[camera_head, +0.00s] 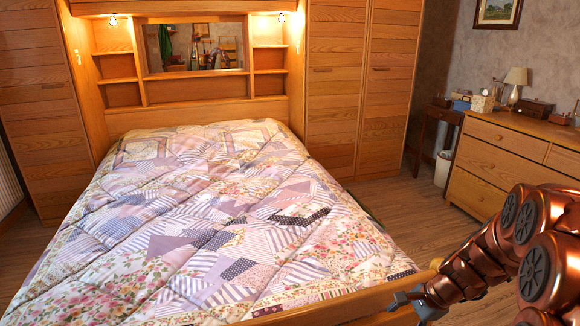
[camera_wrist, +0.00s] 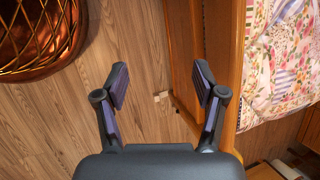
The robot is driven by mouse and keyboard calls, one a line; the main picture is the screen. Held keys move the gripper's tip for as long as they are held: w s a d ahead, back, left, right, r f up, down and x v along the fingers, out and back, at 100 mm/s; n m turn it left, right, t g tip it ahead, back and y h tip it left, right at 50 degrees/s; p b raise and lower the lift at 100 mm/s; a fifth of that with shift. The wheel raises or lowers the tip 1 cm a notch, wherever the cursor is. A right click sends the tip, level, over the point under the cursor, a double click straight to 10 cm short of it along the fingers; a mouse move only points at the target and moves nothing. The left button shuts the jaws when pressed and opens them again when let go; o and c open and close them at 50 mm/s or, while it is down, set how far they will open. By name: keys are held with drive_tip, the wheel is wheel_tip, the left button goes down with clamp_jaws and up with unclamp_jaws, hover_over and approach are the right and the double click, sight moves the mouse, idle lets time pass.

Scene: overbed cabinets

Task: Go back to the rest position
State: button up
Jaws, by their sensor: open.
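My gripper (camera_wrist: 162,82) is open and empty in the wrist view, with bare wood floor (camera_wrist: 150,125) between its two fingers. In the head view my gripper (camera_head: 420,300) is at the lower right, by the wooden footboard (camera_head: 345,306) of the bed. In the wrist view the right finger overlaps the wooden bed frame (camera_wrist: 236,50); I cannot tell whether they touch. My copper-coloured arm comes in from the right edge of the head view.
The bed has a patchwork quilt (camera_head: 220,210). Tall wooden cabinets (camera_head: 340,90) stand behind it. A dresser (camera_head: 500,155) with a lamp (camera_head: 516,80) is at the right, near a white bin (camera_head: 443,168). Floor (camera_head: 390,205) is free between bed and dresser.

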drive_tip(key=s+a+r+n+g+p, duration=0.1)
drive_tip(key=s+a+r+n+p, duration=0.3)
drive_tip(key=r, duration=0.3)
drive_tip(key=s+a+r+n+g+h+p, duration=0.1)
drive_tip(key=s+a+r+n+p, duration=0.15)
drive_tip(key=s+r, duration=0.35)
drive_tip(key=s+a+r+n+g+p, duration=0.1)
drive_tip(key=s+a+r+n+p, duration=0.15)
drive_tip(key=s+r+p, duration=0.4)
drive_tip(key=s+r+n+h+p, duration=0.3)
drive_tip(key=s+r+n+p, duration=0.3)
drive_tip(key=s+r, duration=0.6)
wheel_tip(320, 180, up, 4)
drive_tip(key=p, duration=0.2)
drive_tip(key=shift+s+g+h+p, duration=0.15)
drive_tip(key=shift+g+h+p, duration=0.15)
drive_tip(key=shift+g, duration=0.1)
